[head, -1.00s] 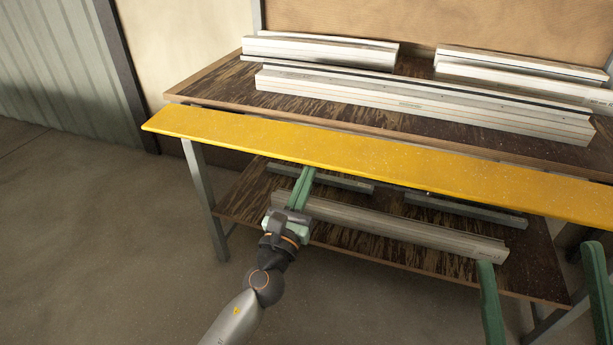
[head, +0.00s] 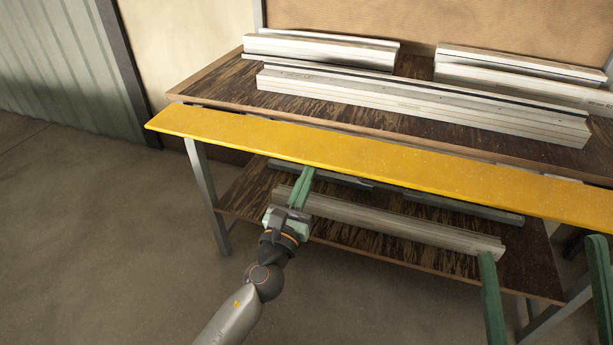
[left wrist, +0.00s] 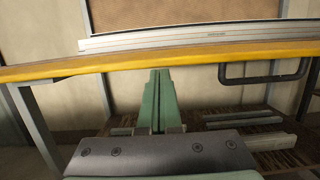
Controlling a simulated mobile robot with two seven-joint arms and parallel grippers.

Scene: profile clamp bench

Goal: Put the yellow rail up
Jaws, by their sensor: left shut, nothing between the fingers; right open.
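The yellow rail (head: 380,160) is a long flat bar running across the front of the bench, just below the worktop edge in the head view. Its right end leaves the picture. The left wrist view shows its front edge (left wrist: 150,67) with a dark handle (left wrist: 265,71) hanging below on the right. My left gripper (head: 308,172) is shut and empty, its green fingertips close under the rail's lower edge; I cannot tell whether they touch it. It also shows in the left wrist view (left wrist: 160,72). My right gripper (head: 541,246) is open and empty at the lower right, below the rail.
The worktop (head: 215,85) carries several silver profiles (head: 430,100). The lower shelf (head: 400,255) holds a grey profile (head: 400,225) in front and darker bars behind. A bench leg (head: 205,195) stands at the left. The floor (head: 90,250) at the left is clear.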

